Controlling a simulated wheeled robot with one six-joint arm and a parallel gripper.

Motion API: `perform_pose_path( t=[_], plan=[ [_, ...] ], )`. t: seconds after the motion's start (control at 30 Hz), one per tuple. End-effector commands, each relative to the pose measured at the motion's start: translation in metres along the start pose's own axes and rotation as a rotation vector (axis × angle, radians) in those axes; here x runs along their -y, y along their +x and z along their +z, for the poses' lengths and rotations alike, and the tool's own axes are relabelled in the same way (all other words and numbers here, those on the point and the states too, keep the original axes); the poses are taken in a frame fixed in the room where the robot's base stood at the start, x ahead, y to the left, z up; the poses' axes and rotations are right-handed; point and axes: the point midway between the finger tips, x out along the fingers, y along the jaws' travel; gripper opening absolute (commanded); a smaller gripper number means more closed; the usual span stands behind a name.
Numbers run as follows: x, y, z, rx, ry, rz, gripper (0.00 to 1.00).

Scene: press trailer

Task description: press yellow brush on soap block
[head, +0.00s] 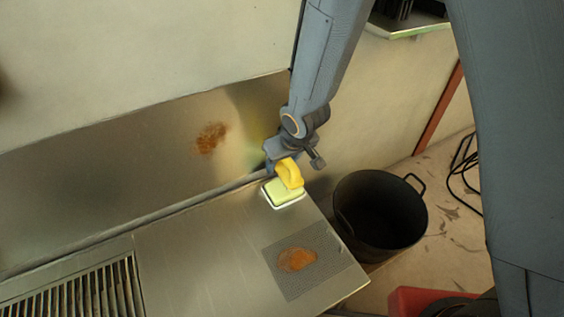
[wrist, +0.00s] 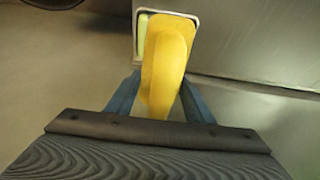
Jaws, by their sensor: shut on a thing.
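The yellow brush (head: 291,173) is over the pale green soap block (head: 282,190), which sits in a white-rimmed dish at the back right of the metal counter. My gripper (head: 277,160) is shut on the brush. In the wrist view the brush (wrist: 165,62) stands out between the two blue-grey fingers of my gripper (wrist: 160,100). Its far end overlaps the soap block (wrist: 142,30) and the dish. The brush's underside is hidden, so I cannot tell whether it touches the soap.
A grey mesh mat (head: 320,275) with an orange-brown stain (head: 297,260) lies at the counter's right end. A brown stain (head: 211,138) marks the metal backsplash. A black bin (head: 380,215) stands right of the counter. A slatted grate (head: 85,295) is at front left.

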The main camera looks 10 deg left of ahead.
Motion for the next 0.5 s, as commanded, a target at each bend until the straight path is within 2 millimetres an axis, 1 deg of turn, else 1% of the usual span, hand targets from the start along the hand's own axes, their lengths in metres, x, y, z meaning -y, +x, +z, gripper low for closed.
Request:
perform_pose_path(
  t=[0.03, 0.5],
  plan=[
    [0.000, 0.006, 0.001, -0.001, 0.000, 0.000, 0.30],
    [-0.001, 0.038, 0.015, 0.000, 0.000, 0.000, 0.30]
  ],
)
